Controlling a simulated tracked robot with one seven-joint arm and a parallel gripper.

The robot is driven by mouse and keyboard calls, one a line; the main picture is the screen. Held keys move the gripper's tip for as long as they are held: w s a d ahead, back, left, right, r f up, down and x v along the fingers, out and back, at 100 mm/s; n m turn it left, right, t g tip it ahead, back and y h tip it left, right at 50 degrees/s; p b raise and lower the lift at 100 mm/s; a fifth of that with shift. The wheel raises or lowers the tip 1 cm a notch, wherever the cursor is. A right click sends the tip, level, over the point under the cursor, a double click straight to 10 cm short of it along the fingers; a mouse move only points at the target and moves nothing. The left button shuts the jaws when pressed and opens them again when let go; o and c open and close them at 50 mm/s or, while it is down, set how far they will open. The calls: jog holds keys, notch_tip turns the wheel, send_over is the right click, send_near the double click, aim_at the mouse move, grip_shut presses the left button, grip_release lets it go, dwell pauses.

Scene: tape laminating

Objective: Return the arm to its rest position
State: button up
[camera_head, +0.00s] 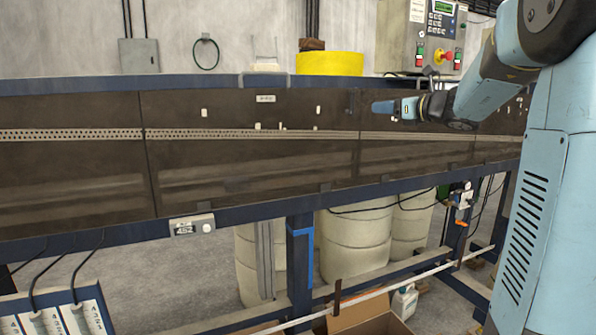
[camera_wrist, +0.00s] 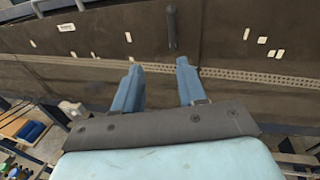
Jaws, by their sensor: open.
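My gripper (camera_head: 385,108) is at the right of the head view, in front of the dark laminating table (camera_head: 230,185), its fingers pointing left. In the wrist view my gripper (camera_wrist: 157,75) shows two blue fingers spread apart with nothing between them. The dark table surface (camera_wrist: 100,45) lies beyond the fingertips, with a perforated strip running across it. My arm folds down from the upper right of the head view. Whether the fingers touch the table cannot be told.
Several small white pieces (camera_wrist: 129,37) lie on the table. A dark bar-shaped handle (camera_wrist: 171,27) stands just past the fingers. A yellow roll (camera_head: 330,64) sits behind the table, and a control box (camera_head: 436,37) hangs on the back wall. Barrels (camera_head: 355,240) stand underneath.

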jog(key=s+a+f+n+g+h, duration=0.1)
jog(key=s+a+f+n+g, duration=0.35)
jog(key=s+a+n, duration=0.35)
jog(key=s+a+f+n+g+h, duration=0.1)
jog(key=s+a+f+n+g, duration=0.35)
jog(key=s, duration=0.65)
jog(key=s+d+f+n+h, duration=0.2)
jog(key=s+f+n, duration=0.3)
jog(key=s+n, duration=0.3)
jog(key=s+d+f+n+h, duration=0.2)
jog(key=s+f+n+h, duration=0.3)
jog(key=s+n, duration=0.3)
jog(key=shift+s+f, duration=0.3)
jog(key=shift+s, duration=0.55)
jog(key=shift+n, duration=0.25)
jog(key=shift+c, duration=0.2)
